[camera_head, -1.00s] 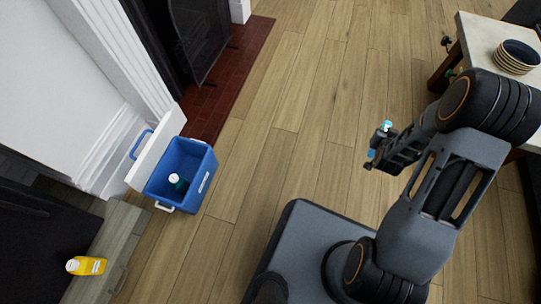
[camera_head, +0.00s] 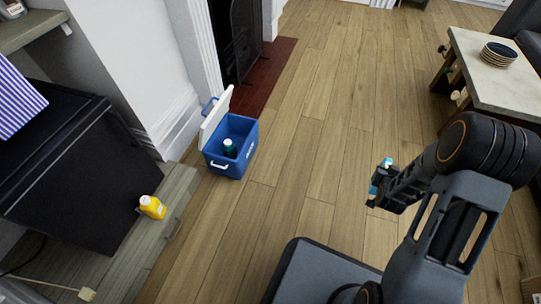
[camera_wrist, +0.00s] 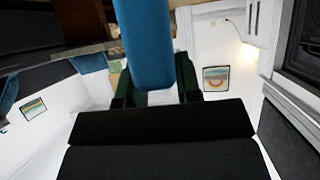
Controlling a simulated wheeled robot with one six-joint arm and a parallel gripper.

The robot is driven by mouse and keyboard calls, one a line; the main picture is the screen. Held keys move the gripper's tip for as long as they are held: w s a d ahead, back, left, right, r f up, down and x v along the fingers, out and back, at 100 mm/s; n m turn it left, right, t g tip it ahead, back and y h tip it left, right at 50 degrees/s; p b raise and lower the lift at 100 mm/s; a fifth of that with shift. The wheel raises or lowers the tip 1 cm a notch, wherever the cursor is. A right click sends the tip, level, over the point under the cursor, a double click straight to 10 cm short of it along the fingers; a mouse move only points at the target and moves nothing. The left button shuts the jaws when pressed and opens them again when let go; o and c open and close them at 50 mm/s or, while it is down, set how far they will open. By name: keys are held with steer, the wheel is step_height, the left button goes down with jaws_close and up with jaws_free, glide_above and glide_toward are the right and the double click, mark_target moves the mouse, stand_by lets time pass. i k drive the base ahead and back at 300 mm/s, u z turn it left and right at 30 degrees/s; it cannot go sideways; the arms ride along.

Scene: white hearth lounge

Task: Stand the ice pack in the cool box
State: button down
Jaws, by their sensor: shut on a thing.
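The ice pack is a blue, rounded piece (camera_wrist: 148,40) held in my gripper (camera_wrist: 152,92). In the head view, only small parts of the ice pack (camera_head: 387,162) show at the end of my gripper (camera_head: 377,188), on the right side over bare floor. The gripper is shut on it, well to the right of the cool box and apart from it. The cool box (camera_head: 226,169) is blue and stands on the floor left of centre. Its white lid (camera_head: 214,116) is open on its left side. A dark bottle with a white cap (camera_head: 229,147) stands inside.
A table (camera_head: 478,75) with stacked plates (camera_head: 499,54) is at the upper right. The wooden floor (camera_head: 300,150) between box and gripper is clear.

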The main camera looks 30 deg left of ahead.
mark_target(239, 143)
steer(key=u, duration=1.25)
